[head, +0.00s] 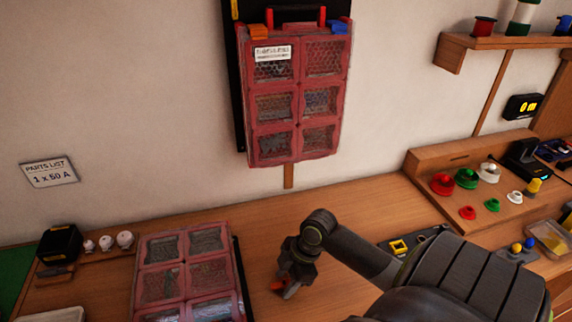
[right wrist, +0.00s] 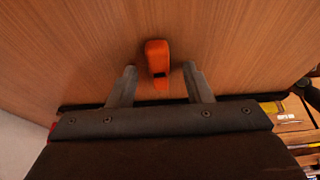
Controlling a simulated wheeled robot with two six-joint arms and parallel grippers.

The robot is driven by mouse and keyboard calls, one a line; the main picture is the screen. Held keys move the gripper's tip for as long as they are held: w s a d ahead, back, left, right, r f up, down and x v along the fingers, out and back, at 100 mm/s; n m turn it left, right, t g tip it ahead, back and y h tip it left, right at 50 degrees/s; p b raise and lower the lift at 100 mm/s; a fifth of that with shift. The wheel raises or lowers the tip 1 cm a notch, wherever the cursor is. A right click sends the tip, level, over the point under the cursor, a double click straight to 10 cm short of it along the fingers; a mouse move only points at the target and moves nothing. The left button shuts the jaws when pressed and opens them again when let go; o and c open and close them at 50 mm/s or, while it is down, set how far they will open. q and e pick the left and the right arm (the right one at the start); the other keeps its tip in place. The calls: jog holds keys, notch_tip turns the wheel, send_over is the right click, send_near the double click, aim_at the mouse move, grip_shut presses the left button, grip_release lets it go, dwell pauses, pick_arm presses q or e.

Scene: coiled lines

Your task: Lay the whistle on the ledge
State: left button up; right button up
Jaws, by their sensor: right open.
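The whistle is most likely the small orange object (right wrist: 157,57) on the wooden table, with a rounded body, a narrower end and a dark slot. It also shows, partly hidden, in the head view (head: 277,286). My right gripper (right wrist: 160,80) is open, its two fingers on either side of the orange object's narrow end. In the head view the right gripper (head: 291,287) points down, low over the table. Several wooden steps or shelves show; I cannot tell which is the ledge. My left gripper is not in view.
A red compartment case (head: 142,286) lies left of the gripper; a similar one (head: 298,85) hangs on the wall. A wooden stepped rack (head: 420,163) with coloured knobs stands at right. A wall shelf (head: 453,55) holds spools. Bare table lies around the orange object.

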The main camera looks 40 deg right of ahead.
jog(key=shift+c, duration=0.4)
grip_shut()
jog(key=shift+r, duration=0.1)
